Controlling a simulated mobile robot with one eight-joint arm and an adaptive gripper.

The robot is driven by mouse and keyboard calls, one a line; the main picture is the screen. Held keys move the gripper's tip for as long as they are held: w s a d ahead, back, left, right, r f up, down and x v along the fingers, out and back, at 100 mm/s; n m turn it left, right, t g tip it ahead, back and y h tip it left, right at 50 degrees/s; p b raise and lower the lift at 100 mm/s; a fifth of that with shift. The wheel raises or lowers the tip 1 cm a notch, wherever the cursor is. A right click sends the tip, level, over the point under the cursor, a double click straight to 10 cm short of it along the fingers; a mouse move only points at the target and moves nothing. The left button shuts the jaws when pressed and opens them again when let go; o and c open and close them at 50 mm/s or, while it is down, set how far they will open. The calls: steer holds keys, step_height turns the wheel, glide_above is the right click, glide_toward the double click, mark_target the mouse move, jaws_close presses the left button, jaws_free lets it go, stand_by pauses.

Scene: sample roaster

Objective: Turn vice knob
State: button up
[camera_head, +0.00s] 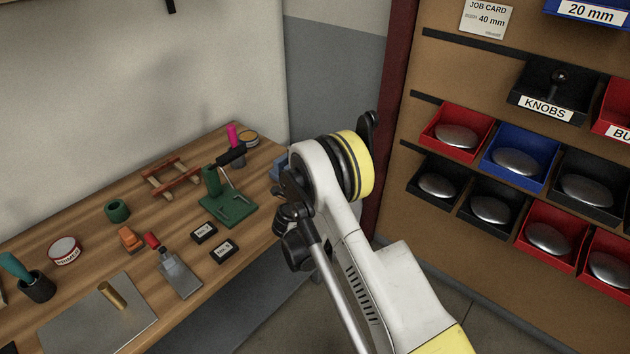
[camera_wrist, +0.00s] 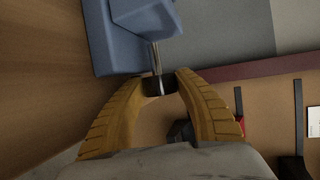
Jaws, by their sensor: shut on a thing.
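The blue vice (camera_wrist: 108,40) fills the upper middle of the wrist view, with a metal screw rod coming out of it. A dark vice knob (camera_wrist: 152,87) sits at the end of this rod. My gripper (camera_wrist: 161,82) has its two yellow fingers on either side of the knob and is shut on it. In the head view, only a blue bit of the vice (camera_head: 277,169) shows at the bench's right edge, beside my arm. My arm hides the gripper and the knob there.
The wooden bench (camera_head: 185,255) bears a green stand (camera_head: 232,210), a red wooden frame (camera_head: 170,178), small black boxes (camera_head: 222,251) and a metal plate (camera_head: 75,320). On the right, a brown wall panel holds bins, including a black one marked KNOBS (camera_head: 530,105). Open floor lies between.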

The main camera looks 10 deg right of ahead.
steer(key=o, duration=1.2)
steer(key=shift+d, duration=0.1)
